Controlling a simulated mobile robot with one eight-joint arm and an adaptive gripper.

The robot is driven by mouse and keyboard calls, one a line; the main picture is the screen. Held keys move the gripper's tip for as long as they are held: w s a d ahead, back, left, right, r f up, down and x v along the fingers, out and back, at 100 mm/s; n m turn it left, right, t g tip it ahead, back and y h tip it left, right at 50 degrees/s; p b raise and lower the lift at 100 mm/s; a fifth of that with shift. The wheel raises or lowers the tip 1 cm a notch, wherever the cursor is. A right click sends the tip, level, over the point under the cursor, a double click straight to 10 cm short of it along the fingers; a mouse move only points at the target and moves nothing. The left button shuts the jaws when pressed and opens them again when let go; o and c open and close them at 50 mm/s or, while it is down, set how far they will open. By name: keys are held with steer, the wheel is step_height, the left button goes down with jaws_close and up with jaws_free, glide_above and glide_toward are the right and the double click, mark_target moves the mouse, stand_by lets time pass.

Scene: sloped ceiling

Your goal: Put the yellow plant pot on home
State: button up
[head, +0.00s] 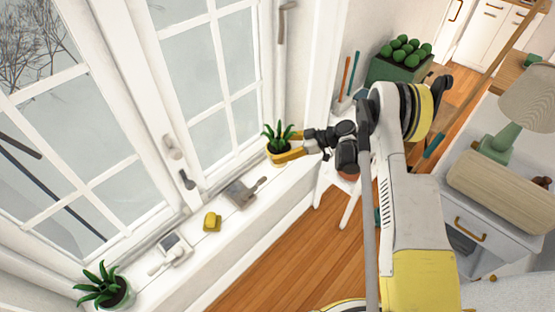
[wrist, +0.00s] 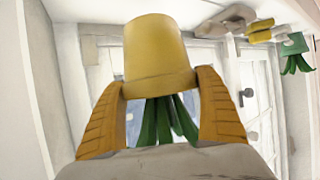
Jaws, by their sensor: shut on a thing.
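The yellow plant pot (wrist: 158,55) holds a plant with long green leaves and sits between my gripper's fingers (wrist: 160,92). The wrist view shows it upside down, leaves pointing to the picture's bottom. In the head view the pot (head: 270,149) is at the far end of the white windowsill (head: 190,268), with its leaves upright. My gripper (head: 287,154) is shut on it from the right, its yellow fingers partly hiding it. I cannot tell whether the pot's base touches the sill. Nothing in view is clearly marked as home.
Along the sill are a grey flat item (head: 240,192), a small yellow object (head: 211,222), a pale device (head: 173,247) and a green-potted plant (head: 121,292). A white stool (head: 349,187) stands below my arm. A green planter (head: 391,70), a lamp (head: 535,95) and drawers (head: 478,228) are to the right.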

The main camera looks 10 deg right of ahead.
steer(key=shift+w+a+f, duration=0.1)
steer(key=shift+a+f, duration=0.05)
steer(key=shift+a, duration=0.1)
steer(key=shift+f+b, duration=1.1)
steer(key=shift+f, duration=0.9)
steer(key=shift+r, duration=0.1)
steer(key=o, duration=1.3)
steer(key=shift+d, duration=0.15)
steer(key=p+v, duration=0.4)
steer(key=v, duration=0.8)
steer(key=shift+p, duration=0.4)
